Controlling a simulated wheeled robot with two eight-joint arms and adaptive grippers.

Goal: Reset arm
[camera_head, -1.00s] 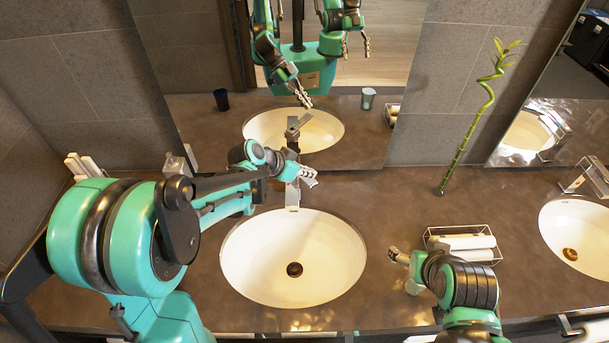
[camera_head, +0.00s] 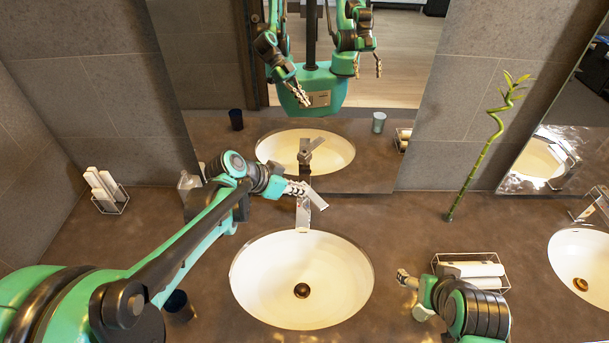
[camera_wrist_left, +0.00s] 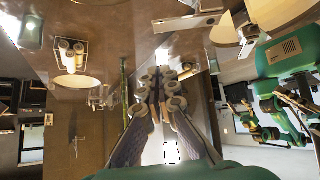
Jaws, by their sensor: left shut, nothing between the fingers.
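My left gripper (camera_head: 303,189) is shut and empty. It is in front of the faucet (camera_head: 304,216) above the left sink in the head view, close to the spout; I cannot tell if they touch. Its dark fingers (camera_wrist_left: 163,105) fill the middle of the left wrist view. My left arm (camera_head: 190,245) stretches from the lower left over the counter. My right gripper (camera_head: 407,280) is low on the right, between the left sink and the wire rack. Its fingers are small and partly hidden by its wrist, so its opening is unclear.
The left sink (camera_head: 254,292) is empty. A wire rack with rolled towels (camera_head: 474,270) lies right of my right gripper; another towel holder (camera_head: 106,191) stands far left. A dark cup (camera_head: 178,306) sits beneath my left arm. A bamboo stalk (camera_head: 478,160) stands near the mirror (camera_head: 400,75).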

